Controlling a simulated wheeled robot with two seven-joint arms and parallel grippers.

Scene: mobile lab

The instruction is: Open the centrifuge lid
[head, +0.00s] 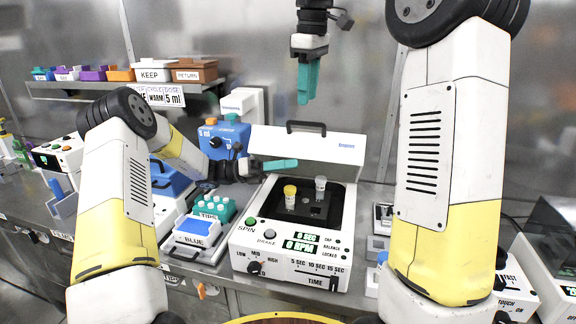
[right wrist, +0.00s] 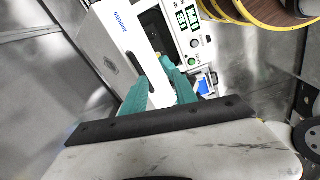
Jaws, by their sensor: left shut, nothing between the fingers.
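The white centrifuge (head: 290,255) stands on the bench, its controls facing me. Its lid (head: 308,146) is raised and leans back behind the open chamber, with a dark handle (head: 306,127) on its top edge. Inside the dark chamber are a yellow-capped tube (head: 290,197) and a grey-capped tube (head: 320,189). My left gripper (head: 281,164) is shut and empty, in front of the lid's lower left part; I cannot tell whether it touches. My right gripper (head: 308,82) hangs above and behind the lid, its fingers apart and empty in the right wrist view (right wrist: 158,88). The lid (right wrist: 118,45) also shows there.
A shelf of bins (head: 125,88) is on the back wall. Another device (head: 548,265) stands at far right.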

